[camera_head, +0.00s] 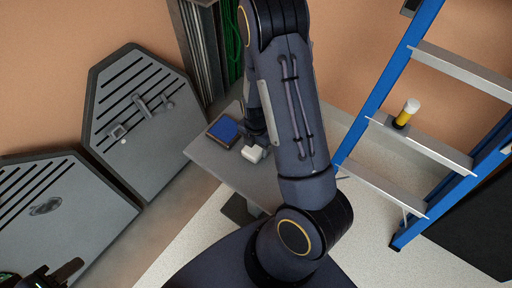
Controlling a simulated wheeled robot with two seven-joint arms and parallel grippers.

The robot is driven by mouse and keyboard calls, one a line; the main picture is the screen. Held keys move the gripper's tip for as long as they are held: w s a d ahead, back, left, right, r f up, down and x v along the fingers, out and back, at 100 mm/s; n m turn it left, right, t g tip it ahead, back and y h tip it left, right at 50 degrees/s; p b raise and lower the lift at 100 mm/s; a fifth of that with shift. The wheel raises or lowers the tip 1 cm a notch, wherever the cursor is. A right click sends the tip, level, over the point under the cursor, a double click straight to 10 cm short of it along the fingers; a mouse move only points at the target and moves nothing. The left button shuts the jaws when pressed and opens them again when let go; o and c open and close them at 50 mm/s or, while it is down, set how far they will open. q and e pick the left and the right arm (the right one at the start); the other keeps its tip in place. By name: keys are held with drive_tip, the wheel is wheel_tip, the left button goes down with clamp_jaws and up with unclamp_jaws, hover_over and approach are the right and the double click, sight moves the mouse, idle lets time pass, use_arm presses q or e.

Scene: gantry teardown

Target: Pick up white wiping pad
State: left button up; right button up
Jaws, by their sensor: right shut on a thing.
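The white wiping pad (253,154) is a small white block at the grey table, near its left part. My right gripper (257,142) is over it, shut on the pad, with its fingers partly hidden behind my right arm. I cannot tell whether the pad touches the table top or is just above it. My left gripper (52,274) is at the bottom left corner, dark and cut off by the picture's edge, far from the pad. I cannot tell whether its fingers are apart.
A blue-topped tray (223,130) lies on the grey table (213,158) just left of the pad. A blue ladder (386,80) stands at the right, with a yellow and white bottle (406,114) on one step. Grey slotted panels (122,150) lean at the left.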

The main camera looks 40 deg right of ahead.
drive_tip(key=shift+r, duration=0.15)
drive_tip(key=shift+r, duration=0.25)
wheel_tip(320, 180, up, 2)
drive_tip(key=shift+w+r, duration=0.1)
drive_tip(key=shift+r, duration=0.15)
drive_tip(key=s+a+r+p, duration=0.1)
drive_tip(key=s+a+r, duration=0.4)
drive_tip(key=a+r, duration=0.4)
drive_tip(key=a, duration=0.4)
drive_tip(key=shift+s+r, duration=0.15)
drive_tip(key=shift+r, duration=0.2)
